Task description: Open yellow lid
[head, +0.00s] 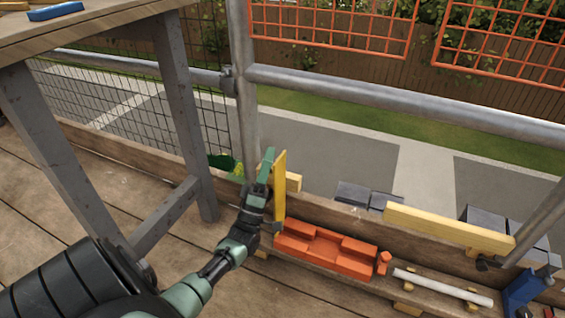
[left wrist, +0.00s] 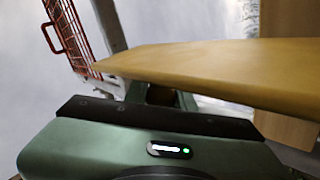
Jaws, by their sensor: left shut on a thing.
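The yellow lid (head: 280,187) stands up nearly edge-on near the metal post in the head view. My left gripper (head: 267,165) is at its left side, shut on it. In the left wrist view, the yellow lid (left wrist: 220,70) spans the upper right, just past the dark edge of my gripper; the fingertips are hidden there. An orange toolbox (head: 325,250) with a stepped top lies just right of and below the lid. My right gripper is not in view.
A longer yellow board (head: 448,228) leans along the plank edge at the right. A white tube (head: 443,286) lies on a low shelf. A wooden table (head: 90,25) with grey legs stands at left. A scaffold rail (head: 400,96) runs behind.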

